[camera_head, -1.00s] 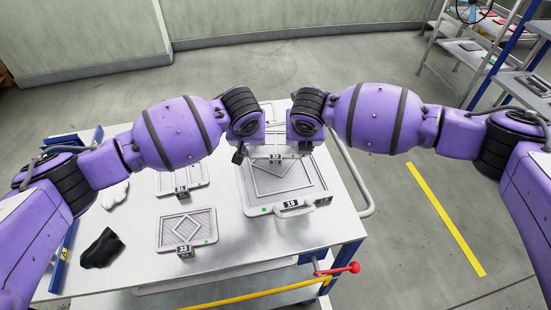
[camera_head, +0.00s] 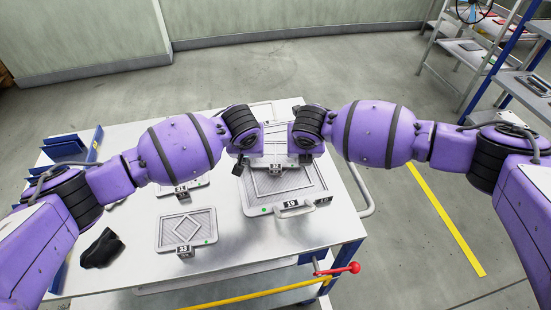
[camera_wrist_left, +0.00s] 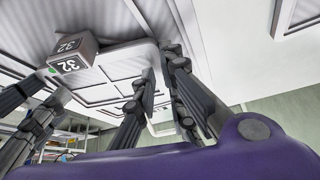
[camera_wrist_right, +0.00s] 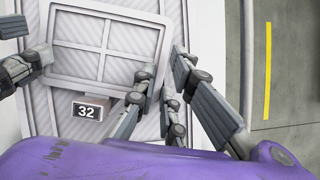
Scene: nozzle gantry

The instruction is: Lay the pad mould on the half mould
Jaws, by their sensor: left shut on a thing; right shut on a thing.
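The pad mould, a small grey plate with tag 32 (camera_head: 275,167), is held between my two grippers over the half mould. It shows in the left wrist view (camera_wrist_left: 120,66) and the right wrist view (camera_wrist_right: 108,42). My left gripper (camera_wrist_left: 150,92) is shut on one end of the pad mould, my right gripper (camera_wrist_right: 168,95) on the other. My wrists hide much of both in the head view. I cannot tell whether the plates touch.
A plate with tag 33 (camera_head: 187,230) and one with tag 31 (camera_head: 180,183) lie to the left on the table (camera_head: 240,235). A black glove (camera_head: 102,248) lies at the front left. A red-knobbed lever (camera_head: 352,268) sticks out at the front right corner.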

